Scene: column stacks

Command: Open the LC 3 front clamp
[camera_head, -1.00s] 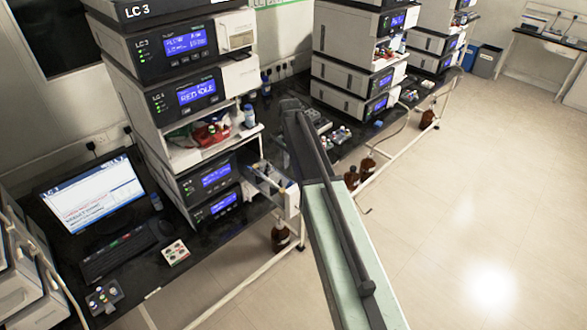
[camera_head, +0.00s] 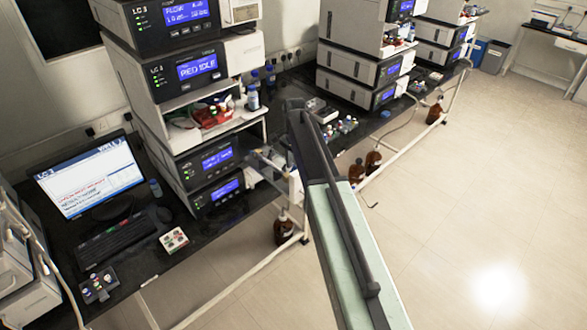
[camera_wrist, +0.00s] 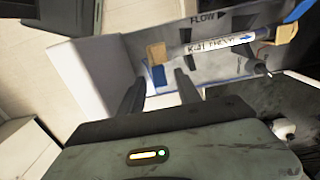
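The LC 3 stack (camera_head: 190,100) stands at the left in the head view, with its column bay (camera_head: 262,160) open low on its right side. In the wrist view a white column (camera_wrist: 210,46) with handwriting and a blue arrow lies across the bay. A tan clamp block (camera_wrist: 156,53) holds its left end and another tan clamp block (camera_wrist: 286,33) its right end. I cannot tell which is the front clamp. My gripper (camera_wrist: 161,78) is open and empty, its two fingers just below the left block. In the head view my arm hides the gripper.
A white panel (camera_wrist: 85,80) stands left of my fingers in the wrist view. In the head view, brown bottles (camera_head: 364,167) stand below the bench beyond my arm. Open floor (camera_head: 460,210) lies at the right.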

